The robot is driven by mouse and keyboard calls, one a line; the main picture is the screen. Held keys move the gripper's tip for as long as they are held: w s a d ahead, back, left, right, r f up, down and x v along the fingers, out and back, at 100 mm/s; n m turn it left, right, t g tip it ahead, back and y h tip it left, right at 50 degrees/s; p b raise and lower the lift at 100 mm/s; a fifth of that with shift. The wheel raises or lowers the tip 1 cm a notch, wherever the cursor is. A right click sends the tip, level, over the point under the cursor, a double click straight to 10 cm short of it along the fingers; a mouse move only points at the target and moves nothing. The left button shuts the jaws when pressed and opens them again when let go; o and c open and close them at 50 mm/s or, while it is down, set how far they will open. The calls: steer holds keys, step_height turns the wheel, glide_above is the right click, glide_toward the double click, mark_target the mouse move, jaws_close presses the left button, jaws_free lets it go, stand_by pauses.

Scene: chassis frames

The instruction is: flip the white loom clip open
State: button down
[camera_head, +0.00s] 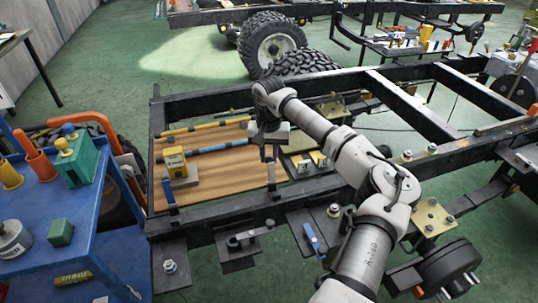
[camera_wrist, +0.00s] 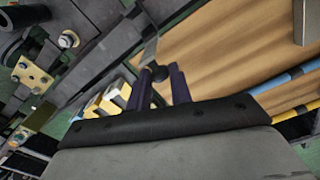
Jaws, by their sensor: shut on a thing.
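My gripper (camera_head: 269,158) points down over the right edge of the brown board. In the wrist view its two dark fingers (camera_wrist: 159,84) are closed around a small dark rounded piece (camera_wrist: 158,73). A pale flat strip (camera_wrist: 150,50) shows just beyond that piece; whether the two are joined cannot be told. Two small white-and-yellow blocks (camera_head: 310,160) sit on a plate just right of my gripper; they also show left of the fingers in the wrist view (camera_wrist: 104,99). Which part is the white loom clip is not clear, since the fingers hide much of the held piece.
The brown board (camera_head: 232,185) lies inside the black chassis frame (camera_head: 215,232). A yellow tube (camera_head: 205,127) and a blue tube (camera_head: 205,149) cross it. A yellow block on a grey base (camera_head: 177,165) stands at its left. A blue cart (camera_head: 60,205) is at far left.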

steer(key=w, duration=0.1)
steer(key=b, duration=0.1)
steer(key=w+f, duration=0.1)
steer(key=shift+w+a+b, duration=0.3)
steer(key=shift+a+b, duration=0.05)
steer(key=shift+a, duration=0.05)
steer(key=shift+w, duration=0.15)
steer(key=shift+r, duration=0.1)
steer(key=c, duration=1.3)
jaws_free()
steer(key=shift+a, duration=0.15)
step_height(320, 180, up, 14)
steer(key=shift+f+b, duration=0.15)
steer(key=shift+b, duration=0.55)
